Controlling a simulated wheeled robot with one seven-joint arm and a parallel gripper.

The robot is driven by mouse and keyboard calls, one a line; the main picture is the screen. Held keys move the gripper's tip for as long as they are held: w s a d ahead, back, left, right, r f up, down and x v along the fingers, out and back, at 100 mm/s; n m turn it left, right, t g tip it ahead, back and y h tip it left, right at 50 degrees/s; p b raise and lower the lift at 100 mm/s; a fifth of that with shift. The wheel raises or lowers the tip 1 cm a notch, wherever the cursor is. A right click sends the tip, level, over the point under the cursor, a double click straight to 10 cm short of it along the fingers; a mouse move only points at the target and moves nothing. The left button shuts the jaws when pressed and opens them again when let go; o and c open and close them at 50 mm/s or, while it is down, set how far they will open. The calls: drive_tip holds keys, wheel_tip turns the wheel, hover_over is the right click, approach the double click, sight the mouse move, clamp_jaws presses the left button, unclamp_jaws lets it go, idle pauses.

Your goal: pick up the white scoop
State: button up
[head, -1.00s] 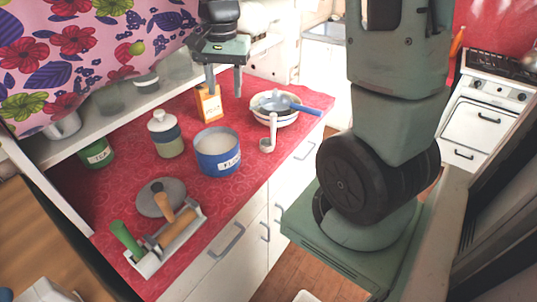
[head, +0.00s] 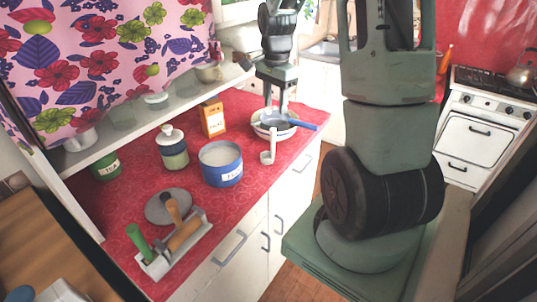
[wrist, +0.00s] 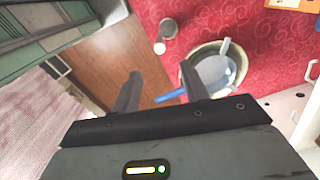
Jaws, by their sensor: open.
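My gripper (head: 276,108) is open and empty, above the bowl and behind the scoop in the head view. In the wrist view its two fingers (wrist: 159,76) are spread apart, and the right finger overlaps the bowl.
A pale bowl (head: 256,129) holds a blue-handled pan (head: 304,124), its handle sticking out over the rim. A blue canister (head: 221,172), an orange box (head: 212,118) and a lidded jar (head: 173,155) stand left of the scoop. A shelf and floral curtain hang behind.

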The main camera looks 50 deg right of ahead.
drive_tip(key=p, duration=0.2)
hover_over(273, 145)
drive_tip(key=d, duration=0.1)
drive_tip(key=f, duration=0.7)
drive_tip(key=shift+w+d+f, duration=0.2)
drive_tip(key=shift+w+f, duration=0.05)
drive_tip(key=shift+f, duration=0.1)
drive_tip(key=f, duration=0.1)
drive_tip(key=f+p, duration=0.1)
drive_tip(key=f, duration=0.2)
drive_tip(key=shift+a+p, duration=0.35)
drive_tip(key=shift+p, duration=0.05)
drive_tip(key=shift+f, duration=0.6)
drive_tip(key=shift+w, duration=0.1)
clamp_jaws()
